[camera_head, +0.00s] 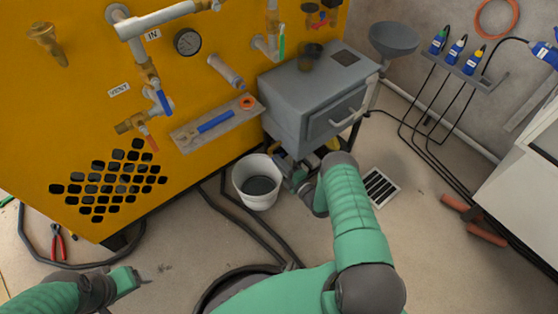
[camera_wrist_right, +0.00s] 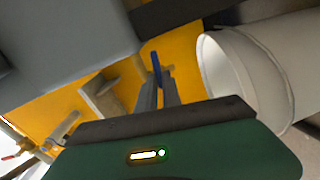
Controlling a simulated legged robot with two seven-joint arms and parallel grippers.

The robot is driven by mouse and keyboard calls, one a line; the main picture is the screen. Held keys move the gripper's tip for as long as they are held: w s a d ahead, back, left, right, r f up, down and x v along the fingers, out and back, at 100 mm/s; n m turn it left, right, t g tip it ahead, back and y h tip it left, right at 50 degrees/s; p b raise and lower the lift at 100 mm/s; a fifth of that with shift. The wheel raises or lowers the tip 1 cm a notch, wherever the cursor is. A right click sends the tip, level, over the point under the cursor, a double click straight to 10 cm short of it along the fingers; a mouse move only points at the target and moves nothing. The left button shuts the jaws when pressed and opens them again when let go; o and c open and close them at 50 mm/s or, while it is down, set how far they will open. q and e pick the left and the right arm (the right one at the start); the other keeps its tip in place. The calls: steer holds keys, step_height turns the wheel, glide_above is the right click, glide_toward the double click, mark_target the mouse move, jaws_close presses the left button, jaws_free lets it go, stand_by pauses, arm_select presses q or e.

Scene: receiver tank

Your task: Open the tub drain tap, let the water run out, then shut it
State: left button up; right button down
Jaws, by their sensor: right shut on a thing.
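The grey metal tub (camera_head: 300,108) stands against the yellow machine. Its drain tap is hidden behind my right gripper in the head view. In the right wrist view a blue tap handle (camera_wrist_right: 156,66) sits between the tips of my right gripper (camera_wrist_right: 158,88), which is shut on it. In the head view the right gripper (camera_head: 284,166) is under the tub's front. A white bucket (camera_head: 258,202) stands on the floor just left of it, with dark liquid inside; its wall also shows in the right wrist view (camera_wrist_right: 275,75). My left gripper (camera_head: 135,282) is low at the left, away from the tub; its jaws are unclear.
The yellow machine (camera_head: 80,100) has valves and a shelf (camera_head: 190,132) with a blue tool. Dark hoses (camera_head: 240,222) cross the floor by the bucket. A floor grate (camera_head: 379,187) lies right of my right arm. Red-handled pliers (camera_head: 57,245) lie at the left.

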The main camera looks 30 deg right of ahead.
steer(key=shift+s+a+f+n, duration=0.1)
steer(key=shift+a+f+n, duration=0.1)
steer(key=shift+n, duration=0.6)
steer(key=shift+p, duration=0.3)
steer(key=c, duration=1.6)
jaws_free()
steer(key=shift+o, duration=0.4)
steer(key=shift+d+r, duration=0.1)
steer(key=s+d+p, duration=0.1)
steer(key=s+p, duration=0.5)
steer(key=s, duration=1)
steer(key=shift+s+d, duration=0.2)
steer(key=shift+s, duration=0.15)
